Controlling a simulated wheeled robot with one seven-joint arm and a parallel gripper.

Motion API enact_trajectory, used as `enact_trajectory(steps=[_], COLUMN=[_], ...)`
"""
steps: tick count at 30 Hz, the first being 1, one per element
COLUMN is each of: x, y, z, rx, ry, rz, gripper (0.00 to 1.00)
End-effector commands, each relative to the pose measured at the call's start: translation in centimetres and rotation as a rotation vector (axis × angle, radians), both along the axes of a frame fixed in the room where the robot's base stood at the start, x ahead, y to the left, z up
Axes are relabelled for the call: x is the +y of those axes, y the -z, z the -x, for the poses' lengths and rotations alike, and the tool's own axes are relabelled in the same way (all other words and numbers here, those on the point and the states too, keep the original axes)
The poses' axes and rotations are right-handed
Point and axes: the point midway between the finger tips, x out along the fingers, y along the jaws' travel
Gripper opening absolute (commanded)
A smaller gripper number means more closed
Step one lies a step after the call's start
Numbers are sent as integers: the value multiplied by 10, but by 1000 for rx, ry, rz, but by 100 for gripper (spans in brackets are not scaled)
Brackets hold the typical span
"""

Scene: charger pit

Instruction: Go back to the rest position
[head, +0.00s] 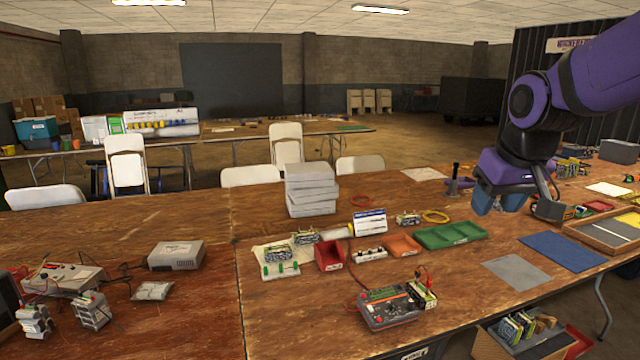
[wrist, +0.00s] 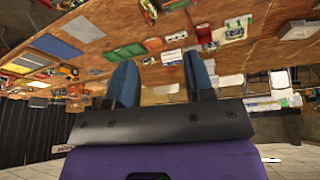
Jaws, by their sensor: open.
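My purple arm reaches in from the right of the head view. My gripper (head: 500,203) hangs over the right part of the wooden table, with its blue fingers pointing down. In the wrist view my gripper (wrist: 158,82) shows two blue fingers spread apart with nothing between them. It is open and empty. The wrist view appears upside down, with the wooden table (wrist: 185,17) across its upper part.
Near my gripper are a blue mat (head: 562,257), a grey mat (head: 515,272), a green tray (head: 450,235) and a wooden-framed tray (head: 590,240). Grey boxes (head: 311,190) are stacked mid-table. A charger device (head: 388,307) stands at the front edge. White chairs (head: 286,150) stand behind.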

Motion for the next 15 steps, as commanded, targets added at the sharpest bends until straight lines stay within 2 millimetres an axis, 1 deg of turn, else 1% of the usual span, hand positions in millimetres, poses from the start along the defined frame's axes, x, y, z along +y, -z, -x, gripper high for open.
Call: enact_trajectory(steps=[1,7,12,15], x=[-2,-7,-10,-11], y=[-8,-22,-23,-21], z=[18,81,133,157], rx=[-14,-46,-71,-83], ry=[8,39,61,73], rz=[-2,-14,-27,-33], gripper=[48,48,48,48])
